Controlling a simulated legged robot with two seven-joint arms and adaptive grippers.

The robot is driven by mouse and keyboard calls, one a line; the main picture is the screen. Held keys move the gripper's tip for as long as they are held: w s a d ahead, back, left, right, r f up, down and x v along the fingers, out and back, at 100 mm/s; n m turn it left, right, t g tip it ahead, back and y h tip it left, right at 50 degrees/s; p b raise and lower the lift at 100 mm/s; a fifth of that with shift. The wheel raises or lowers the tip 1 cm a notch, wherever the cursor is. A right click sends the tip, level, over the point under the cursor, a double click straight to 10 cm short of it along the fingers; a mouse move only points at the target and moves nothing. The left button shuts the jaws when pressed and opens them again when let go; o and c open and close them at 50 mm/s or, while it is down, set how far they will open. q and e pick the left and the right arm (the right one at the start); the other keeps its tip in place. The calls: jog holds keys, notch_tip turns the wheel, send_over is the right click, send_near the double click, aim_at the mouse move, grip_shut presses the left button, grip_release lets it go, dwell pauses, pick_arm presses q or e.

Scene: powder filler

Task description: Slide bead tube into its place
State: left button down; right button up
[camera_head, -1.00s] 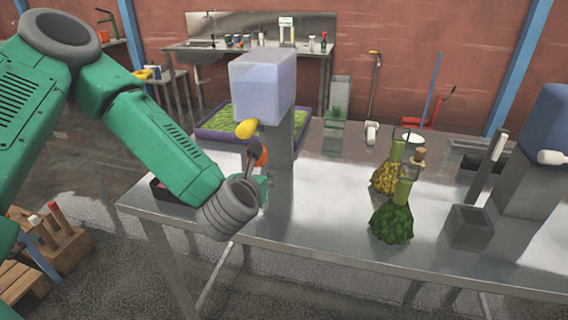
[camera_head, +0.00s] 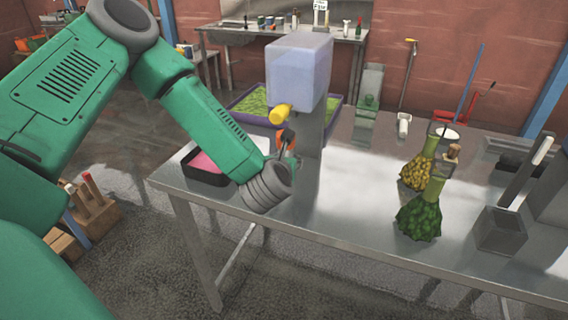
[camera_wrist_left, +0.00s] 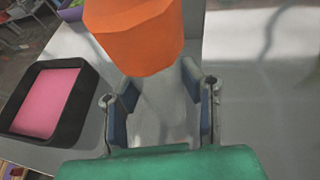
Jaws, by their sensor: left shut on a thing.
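The left arm enters from the left, and its left gripper (camera_head: 284,152) is in front of the grey column of the powder filler. The filler has a pale translucent box (camera_head: 299,72) on top and a yellow spout-like part (camera_head: 281,115) on its near left side. An orange piece (camera_head: 287,137) sits at the gripper, just below the yellow part; any contact between them cannot be told. In the wrist view the orange piece (camera_wrist_left: 145,35) tops a pale, see-through body (camera_wrist_left: 163,108), likely the bead tube, between the blue-padded fingers. The right gripper is not in view.
A black tray with a pink inside (camera_head: 206,165) lies left of the gripper. A purple-rimmed tray of green stuff (camera_head: 258,103) is behind. Flasks of yellow (camera_head: 415,175) and green (camera_head: 418,218) beads and a grey block (camera_head: 501,230) stand right. The table between is clear.

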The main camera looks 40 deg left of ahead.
pick_arm(q)
jog(key=shift+w+a, duration=0.2)
jog(key=shift+w, duration=0.35)
jog(key=shift+w+a, duration=0.2)
jog(key=shift+w, duration=0.3)
jog(key=shift+w+a, duration=0.1)
jog(key=shift+w, duration=1.4)
jog(key=shift+f, duration=0.2)
jog(key=shift+a+f+b, duration=0.1)
jog(key=shift+a+b, duration=0.05)
jog(key=shift+b, duration=0.2)
jog(key=shift+s, duration=0.1)
